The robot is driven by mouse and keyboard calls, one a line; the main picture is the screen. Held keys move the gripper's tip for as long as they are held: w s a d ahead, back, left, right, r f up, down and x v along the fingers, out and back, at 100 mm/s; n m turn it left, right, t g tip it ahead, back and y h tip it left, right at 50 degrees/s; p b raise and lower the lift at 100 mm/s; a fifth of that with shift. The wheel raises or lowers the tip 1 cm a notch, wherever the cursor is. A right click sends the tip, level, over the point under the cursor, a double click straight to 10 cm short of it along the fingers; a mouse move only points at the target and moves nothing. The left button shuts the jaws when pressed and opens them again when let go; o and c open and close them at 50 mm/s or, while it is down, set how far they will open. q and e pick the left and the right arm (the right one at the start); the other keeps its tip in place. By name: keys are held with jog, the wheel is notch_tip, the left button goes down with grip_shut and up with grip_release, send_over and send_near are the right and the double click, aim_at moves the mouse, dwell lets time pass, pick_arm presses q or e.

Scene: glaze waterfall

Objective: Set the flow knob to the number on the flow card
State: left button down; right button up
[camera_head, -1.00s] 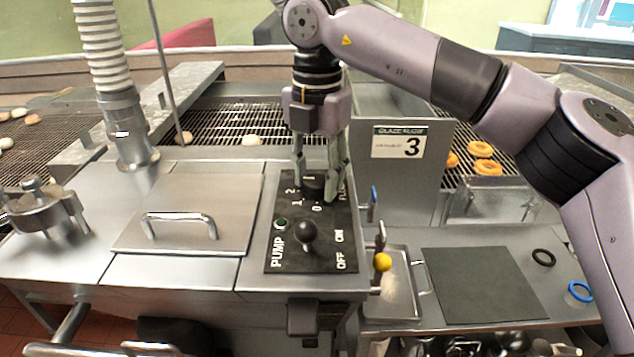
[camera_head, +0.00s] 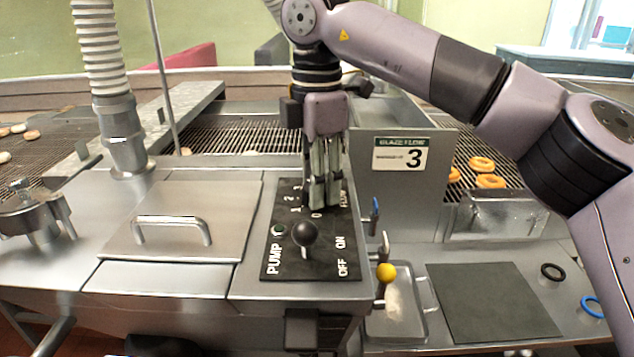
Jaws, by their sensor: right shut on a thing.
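The flow card (camera_head: 402,153) reads "GLAZE FLOW" with a large 3 and is fixed to a grey metal panel. My right gripper (camera_head: 322,198) points down at the FLOW end of the plate and is shut on the flow knob. The knob is mostly hidden behind the fingers, so its pointer cannot be read. My left gripper is not in view.
A black ball-topped pump lever (camera_head: 305,234) stands just in front of the right gripper. A yellow-knobbed handle (camera_head: 386,271) and a small blue lever (camera_head: 375,208) are at the plate's right. A lidded hatch (camera_head: 195,220) lies left. Doughnuts (camera_head: 482,164) sit on the conveyor behind.

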jog(key=shift+r, duration=0.1)
dwell(0.4)
jog(key=o, duration=1.2)
jog(key=shift+c, duration=0.2)
notch_tip(320, 180, up, 12)
